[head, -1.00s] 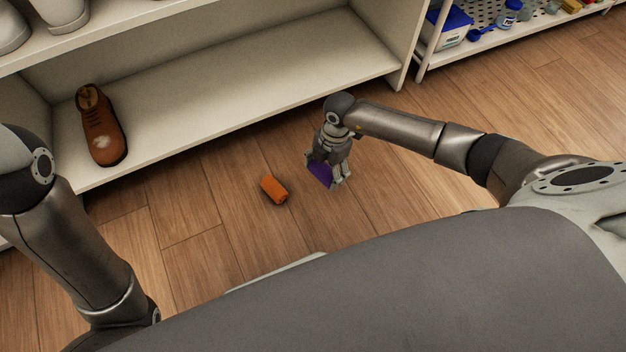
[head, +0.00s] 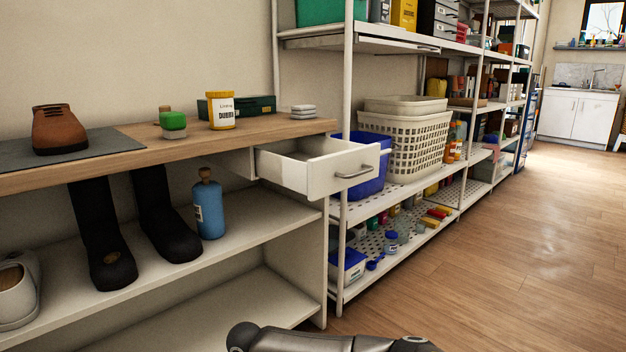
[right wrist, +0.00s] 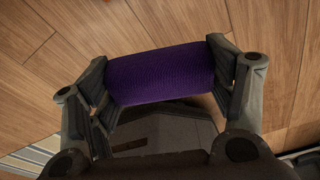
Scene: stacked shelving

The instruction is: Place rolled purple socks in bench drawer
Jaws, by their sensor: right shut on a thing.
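The rolled purple socks (right wrist: 160,74) are in the right wrist view, held crosswise between the two fingers. My right gripper (right wrist: 165,85) is shut on them, with wooden floor behind. In the head view only part of my right arm shows at the bottom edge; its gripper and the socks are out of that view. The bench drawer (head: 318,165) is white with a grey handle and stands pulled open at the right end of the bench. The part of its inside that shows looks empty. My left gripper is not in view.
The bench top (head: 230,137) holds a brown shoe (head: 54,130), a yellow tub (head: 221,111) and a green box. Black boots and a blue bottle (head: 208,207) stand on the shelf below. A metal rack with a white basket (head: 405,143) is right of the drawer. Floor at right is clear.

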